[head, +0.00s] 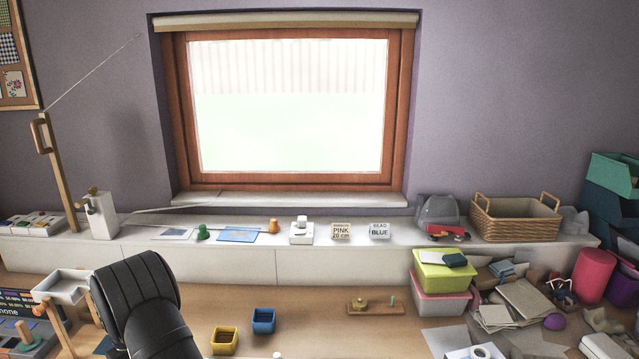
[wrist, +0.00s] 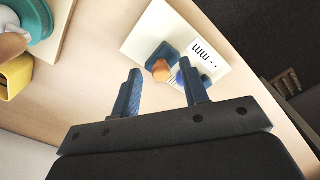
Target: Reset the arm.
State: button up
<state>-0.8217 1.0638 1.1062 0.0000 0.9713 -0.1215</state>
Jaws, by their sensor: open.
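In the wrist view my gripper (wrist: 158,82) is open, with its two blue fingers apart and nothing between their tips. Just past the fingertips a blue piece with an orange round top (wrist: 161,68) stands on a white board with dark markings (wrist: 150,30). I cannot tell how far the fingers are from it. In the head view my black arm rises at the bottom left, and the gripper itself does not show there.
A yellow basket (head: 224,341) and a blue basket (head: 263,320) stand on the wooden table. A wooden tray (head: 375,309) lies further right. Cluttered papers and boxes fill the right. The back ledge holds cards reading PINK 26 cm (head: 341,231) and BEAD BLUE (head: 380,231).

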notch_tip(320, 180, up, 17)
jog(key=f, duration=1.7)
jog(key=shift+d+f, duration=0.2)
jog(key=shift+a+r, duration=0.15)
jog(key=shift+a, duration=0.9)
jog(key=shift+a+r, duration=0.1)
jog(key=shift+r, duration=0.7)
notch_tip(320, 180, up, 16)
jog(key=r, duration=0.1)
jog(key=d+r+m+y, duration=0.4)
jog(key=d+r+m, duration=0.1)
jog(key=d+m, duration=0.5)
jog(key=shift+w+d+r+m+y, duration=0.2)
jog(key=shift+d+m+y, duration=0.15)
jog(key=shift+d, duration=0.45)
